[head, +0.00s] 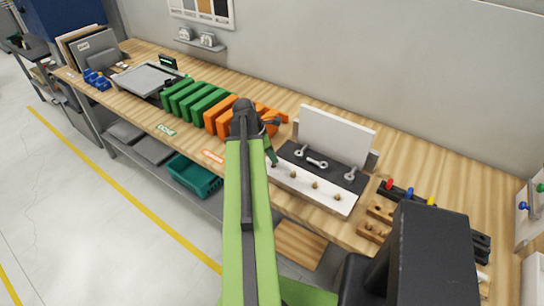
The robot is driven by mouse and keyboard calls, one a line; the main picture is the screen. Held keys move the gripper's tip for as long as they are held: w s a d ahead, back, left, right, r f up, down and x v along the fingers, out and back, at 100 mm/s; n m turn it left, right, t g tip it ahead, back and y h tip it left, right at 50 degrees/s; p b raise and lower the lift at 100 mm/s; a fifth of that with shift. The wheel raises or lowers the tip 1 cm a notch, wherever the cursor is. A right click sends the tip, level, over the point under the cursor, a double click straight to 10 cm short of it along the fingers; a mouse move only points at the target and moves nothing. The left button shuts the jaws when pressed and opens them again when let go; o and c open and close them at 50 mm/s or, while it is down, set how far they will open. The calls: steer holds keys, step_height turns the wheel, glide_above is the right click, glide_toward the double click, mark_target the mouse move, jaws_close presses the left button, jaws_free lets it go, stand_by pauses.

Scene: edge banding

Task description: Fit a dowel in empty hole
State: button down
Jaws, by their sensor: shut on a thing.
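A white panel (322,196) lies along the front of a dark clamping fixture (345,177) on the wooden bench. Tan dowels stand in a row along it: a left one (292,174), a middle one (315,184) and a right one (337,197). My gripper (273,160) is at the panel's left end, left of these dowels, pointing down. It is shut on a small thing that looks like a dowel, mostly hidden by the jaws. The hole under it is hidden, and I cannot tell whether the held dowel touches the panel.
A pale upright board (335,135) stands behind the fixture, with metal clamps (316,162) before it. Orange panels (222,112) and green panels (190,98) stand in racks to the left. Wooden blocks (378,212) and colored-handled tools (408,194) sit to the right.

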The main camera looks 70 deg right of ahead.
steer(key=shift+f+b, duration=1)
steer(key=shift+f, duration=0.05)
stand_by(0.7)
steer(key=c, duration=1.4)
jaws_free()
steer(key=shift+o, duration=0.2)
step_height(320, 180, up, 5)
steer(key=p, duration=0.5)
steer(key=shift+r, duration=0.1)
